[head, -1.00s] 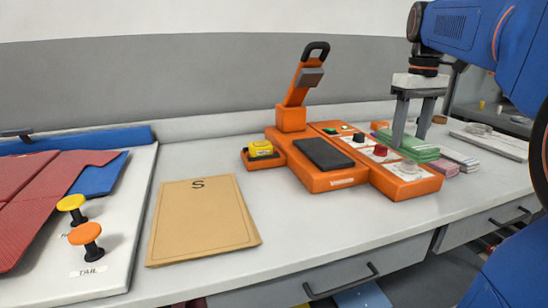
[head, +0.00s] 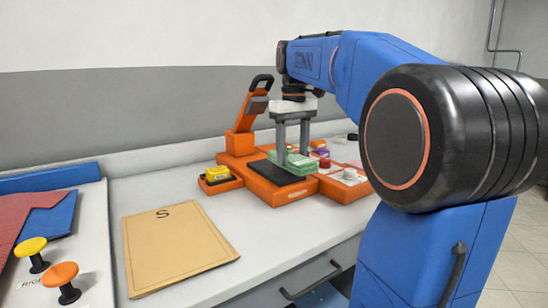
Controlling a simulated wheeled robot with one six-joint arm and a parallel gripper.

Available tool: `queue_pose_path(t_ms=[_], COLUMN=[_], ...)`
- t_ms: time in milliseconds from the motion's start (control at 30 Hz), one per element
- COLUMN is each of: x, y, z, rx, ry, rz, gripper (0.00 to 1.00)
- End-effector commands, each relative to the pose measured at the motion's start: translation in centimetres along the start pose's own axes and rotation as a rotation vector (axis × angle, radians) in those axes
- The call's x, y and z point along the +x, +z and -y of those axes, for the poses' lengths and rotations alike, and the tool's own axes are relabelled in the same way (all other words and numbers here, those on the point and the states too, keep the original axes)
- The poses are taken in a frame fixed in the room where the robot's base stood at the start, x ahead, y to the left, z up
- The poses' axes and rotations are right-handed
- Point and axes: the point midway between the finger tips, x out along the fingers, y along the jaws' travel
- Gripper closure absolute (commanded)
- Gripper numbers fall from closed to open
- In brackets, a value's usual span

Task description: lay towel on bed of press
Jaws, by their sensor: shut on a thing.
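A folded green towel (head: 291,163) is held in my gripper (head: 292,152), which is shut on it. The towel is over or on the dark bed (head: 262,172) of the orange press (head: 283,191); I cannot tell whether it touches. Part of the bed shows to the left of and in front of the towel. The press's arm (head: 252,108) with its black handle stands raised at the back left of the bed.
A yellow block (head: 217,173) sits on the press's left side tray. A tan board marked S (head: 178,247) lies left of the press. Yellow (head: 32,247) and orange (head: 61,274) knobs stand at the lower left. My own arm hides the counter's right side.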

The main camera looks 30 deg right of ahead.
Motion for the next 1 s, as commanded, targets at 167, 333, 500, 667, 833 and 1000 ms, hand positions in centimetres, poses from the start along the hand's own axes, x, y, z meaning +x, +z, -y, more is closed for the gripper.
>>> queue_pose_path(t_ms=[167, 333, 500, 667, 833, 1000], x=[0.1, 0.1, 0.0, 0.5, 2.5, 3.6], y=[-3.9, -7.0, -8.7, -8.9, -8.8, -8.8], z=[0.0, 0.0, 0.0, 0.0, 0.0, 0.0], rx=[-0.002, -0.001, 0.000, 0.000, 0.000, 0.000], ry=[0.000, 0.000, 0.000, 0.000, -0.001, 0.000], rz=[0.001, 0.001, 0.000, 0.001, 0.003, 0.000], gripper=[0.70, 0.70, 0.70, 0.70, 0.70, 0.70])
